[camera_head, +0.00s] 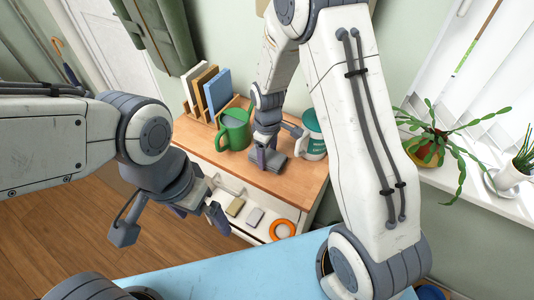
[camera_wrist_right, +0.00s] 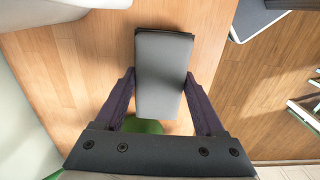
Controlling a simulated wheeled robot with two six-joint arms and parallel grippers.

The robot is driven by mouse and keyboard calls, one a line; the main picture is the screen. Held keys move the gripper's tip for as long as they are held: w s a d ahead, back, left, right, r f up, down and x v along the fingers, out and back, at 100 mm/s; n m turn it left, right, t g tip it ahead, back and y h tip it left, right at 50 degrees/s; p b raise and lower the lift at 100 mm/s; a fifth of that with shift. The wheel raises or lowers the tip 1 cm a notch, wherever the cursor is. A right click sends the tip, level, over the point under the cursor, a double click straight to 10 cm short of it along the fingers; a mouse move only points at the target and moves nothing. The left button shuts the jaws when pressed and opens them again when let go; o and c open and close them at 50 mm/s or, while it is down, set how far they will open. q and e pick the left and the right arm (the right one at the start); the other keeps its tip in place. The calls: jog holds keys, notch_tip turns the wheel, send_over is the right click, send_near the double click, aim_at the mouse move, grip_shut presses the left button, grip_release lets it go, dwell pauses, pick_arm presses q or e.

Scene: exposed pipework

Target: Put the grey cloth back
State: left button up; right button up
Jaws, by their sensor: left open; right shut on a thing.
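The grey cloth (camera_wrist_right: 163,75) is a folded dark grey block between the two fingers of my right gripper (camera_wrist_right: 162,108) in the right wrist view. In the head view my right gripper (camera_head: 277,147) is over the wooden top (camera_head: 290,182), close to its front edge, with the cloth (camera_head: 270,161) under it. It is shut on the cloth. I cannot tell whether the cloth touches the wood. My left gripper (camera_head: 171,228) is open and empty, in front of the cabinet's left side and above the floor.
Books (camera_head: 205,88) stand in a rack behind. A lower shelf holds small blocks (camera_head: 255,216) and an orange ring (camera_head: 282,229). A blue surface (camera_head: 225,275) is in front.

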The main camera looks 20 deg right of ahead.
aim_at(268, 154)
jog(key=shift+f, duration=0.15)
jog(key=o, duration=1.3)
jog(key=shift+r, duration=0.25)
notch_tip(268, 154, up, 12)
jog(key=b, duration=0.1)
jog(key=shift+f, duration=0.15)
